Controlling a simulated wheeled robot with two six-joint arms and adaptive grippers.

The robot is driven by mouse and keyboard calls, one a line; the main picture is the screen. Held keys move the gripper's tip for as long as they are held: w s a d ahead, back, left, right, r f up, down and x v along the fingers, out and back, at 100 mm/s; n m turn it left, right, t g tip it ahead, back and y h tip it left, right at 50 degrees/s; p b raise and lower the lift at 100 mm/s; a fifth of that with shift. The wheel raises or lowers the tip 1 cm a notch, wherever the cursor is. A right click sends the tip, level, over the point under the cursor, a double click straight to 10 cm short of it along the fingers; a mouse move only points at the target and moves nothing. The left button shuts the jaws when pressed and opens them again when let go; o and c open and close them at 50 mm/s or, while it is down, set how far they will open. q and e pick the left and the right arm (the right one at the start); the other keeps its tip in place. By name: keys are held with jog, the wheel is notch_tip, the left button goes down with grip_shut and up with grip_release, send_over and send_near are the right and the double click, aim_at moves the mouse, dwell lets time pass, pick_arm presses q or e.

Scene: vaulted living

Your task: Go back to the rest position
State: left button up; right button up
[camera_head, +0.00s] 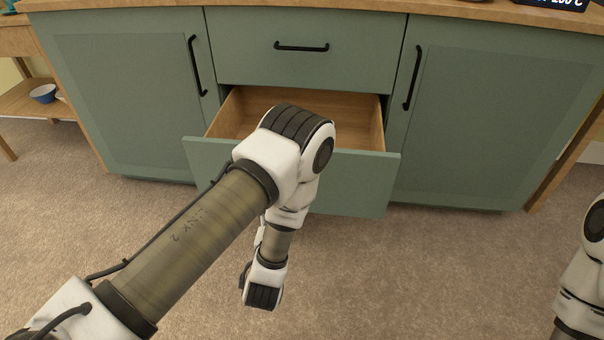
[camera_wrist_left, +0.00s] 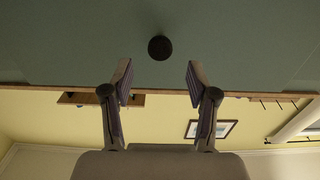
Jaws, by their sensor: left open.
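My left arm reaches in from the lower left in the head view and bends down in front of a green cabinet (camera_head: 120,90). The cabinet's lower drawer (camera_head: 345,180) is pulled out, and the part of its wooden inside that shows is bare. My left arm covers part of the drawer front. My left gripper (camera_wrist_left: 157,80) shows in the left wrist view, with its two fingers apart and nothing between them. A green panel with a round dark knob or handle end (camera_wrist_left: 160,47) lies beyond the fingertips. The left gripper's fingers cannot be made out in the head view.
The upper drawer (camera_head: 300,70) and both side doors are shut. Part of my right arm shows at the right edge. Carpet (camera_head: 420,270) in front of the cabinet is clear.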

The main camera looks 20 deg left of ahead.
pick_arm(q)
jog(key=s+a+f+g+h, duration=0.2)
jog(key=s+a+f+g, duration=0.1)
jog(key=s+f+g, duration=0.75)
jog(key=s+d+f+m+g+h, duration=0.1)
jog(key=s+d+f+g+h, duration=0.15)
jog(key=s, duration=0.55)
jog(key=s+d+f+m+g+h, duration=0.15)
jog(key=s+f+g, duration=0.25)
jog(key=s, duration=0.4)
notch_tip(320, 180, up, 38)
jog(key=y+p, duration=0.1)
jog(key=p, duration=3.6)
jog(key=shift+s, duration=0.15)
